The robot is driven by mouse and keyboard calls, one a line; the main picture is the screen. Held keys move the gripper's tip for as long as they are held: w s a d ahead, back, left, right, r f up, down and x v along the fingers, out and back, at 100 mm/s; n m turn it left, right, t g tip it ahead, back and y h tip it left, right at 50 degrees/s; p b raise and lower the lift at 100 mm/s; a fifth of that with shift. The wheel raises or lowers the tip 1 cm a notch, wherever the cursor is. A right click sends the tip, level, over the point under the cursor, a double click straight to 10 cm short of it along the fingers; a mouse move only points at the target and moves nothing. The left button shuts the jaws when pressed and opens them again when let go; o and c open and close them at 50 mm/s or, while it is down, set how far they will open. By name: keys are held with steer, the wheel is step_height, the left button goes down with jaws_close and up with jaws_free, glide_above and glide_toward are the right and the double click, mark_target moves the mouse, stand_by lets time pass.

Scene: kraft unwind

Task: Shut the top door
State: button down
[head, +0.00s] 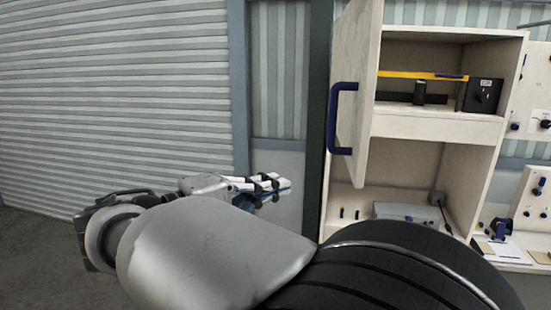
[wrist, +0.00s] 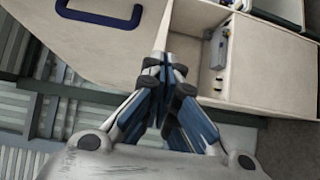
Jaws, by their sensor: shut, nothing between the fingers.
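The top door (head: 357,75) is a pale wooden panel with a dark blue handle (head: 338,118). It stands open at the left side of a pale wooden cabinet (head: 435,128). My gripper (head: 280,188) is shut and empty, left of the door and a little below its handle in the head view. In the wrist view the door (wrist: 100,48) is at the upper left, with its handle (wrist: 100,14) near the top edge. My gripper (wrist: 165,65) is in the middle there, and its fingertips overlap the door's edge in the picture. I cannot tell whether they touch it.
The upper compartment holds a yellow bar (head: 420,75) and a black box (head: 480,96). The open lower compartment holds a grey box (head: 406,212). A dark post (head: 318,120) stands behind the door. Panels with dark knobs stand at the right. The area before the shutter wall (head: 110,90) looks clear.

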steer(key=p, duration=0.1)
glide_toward(347, 163)
steer(key=w+d, duration=0.3)
steer(key=shift+d+f, duration=0.25)
steer(key=shift+d, duration=0.15)
steer(key=shift+s, duration=0.1)
